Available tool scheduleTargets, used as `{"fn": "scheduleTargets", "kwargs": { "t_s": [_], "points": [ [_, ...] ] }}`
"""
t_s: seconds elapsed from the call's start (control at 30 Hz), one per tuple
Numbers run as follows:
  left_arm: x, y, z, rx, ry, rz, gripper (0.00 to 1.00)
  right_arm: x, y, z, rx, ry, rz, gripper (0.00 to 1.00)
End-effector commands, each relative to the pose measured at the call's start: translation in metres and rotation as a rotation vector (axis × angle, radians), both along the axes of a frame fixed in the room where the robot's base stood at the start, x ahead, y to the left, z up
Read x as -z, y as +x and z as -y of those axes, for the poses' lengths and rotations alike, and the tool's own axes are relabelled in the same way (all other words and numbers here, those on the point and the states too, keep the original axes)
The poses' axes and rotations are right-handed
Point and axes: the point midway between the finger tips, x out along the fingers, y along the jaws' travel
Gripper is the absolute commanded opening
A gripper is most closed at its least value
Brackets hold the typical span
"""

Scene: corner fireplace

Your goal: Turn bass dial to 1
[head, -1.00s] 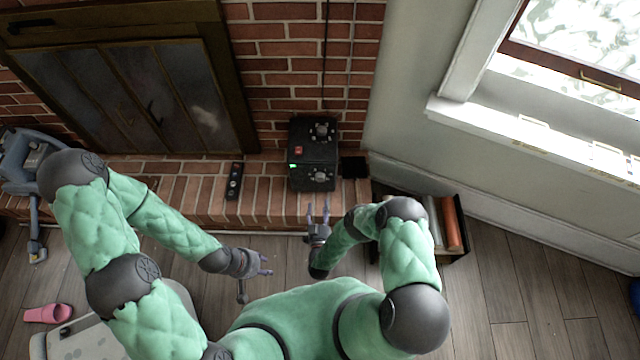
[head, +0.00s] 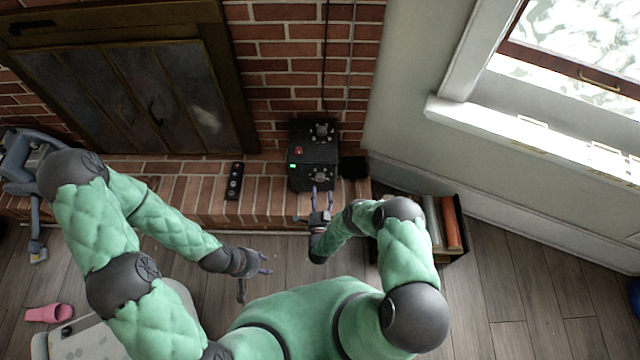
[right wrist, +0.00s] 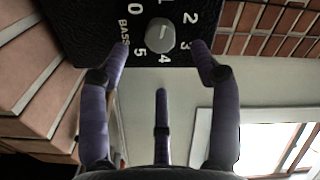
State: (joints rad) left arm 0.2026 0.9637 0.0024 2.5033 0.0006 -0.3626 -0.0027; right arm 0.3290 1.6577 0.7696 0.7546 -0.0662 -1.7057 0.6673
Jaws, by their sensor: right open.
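The black speaker box (head: 301,174) stands on the brick hearth, with a small green light and a red switch on it. In the right wrist view its black panel (right wrist: 88,22) shows a round grey bass dial (right wrist: 161,36) ringed by white numbers, with the word BASS beside it. I cannot tell for sure which number its pointer marks. My right gripper (head: 322,191) is open just in front of the box's lower knob. In the right wrist view its fingers (right wrist: 160,58) are spread either side of the dial, apparently apart from it. My left gripper (head: 266,264) is open and empty above the floor.
A black remote (head: 234,182) lies on the hearth left of the box. A dark open crate (head: 462,257) with rolls stands right of my right arm. The fireplace doors (head: 150,100) are at the back left. A pink slipper (head: 48,313) lies at the lower left.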

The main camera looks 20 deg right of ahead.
Motion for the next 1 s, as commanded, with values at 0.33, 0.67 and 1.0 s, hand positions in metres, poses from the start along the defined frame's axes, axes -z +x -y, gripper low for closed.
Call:
{"fn": "scheduleTargets", "kwargs": {
  "t_s": [0.33, 0.67, 1.0],
  "points": [
    [0.018, 0.000, 0.000, 0.000, 0.000, 0.000, 0.40, 0.001, 0.051, 0.015, 0.001, -0.001, 0.002, 0.63],
    [0.020, 0.000, 0.000, 0.000, 0.000, 0.000, 0.40, 0.000, 0.061, 0.018, 0.000, -0.001, 0.000, 0.63],
    [0.020, 0.000, 0.000, 0.000, 0.000, 0.000, 0.40, 0.000, 0.061, 0.018, 0.001, -0.001, 0.000, 0.07]
  ]
}}
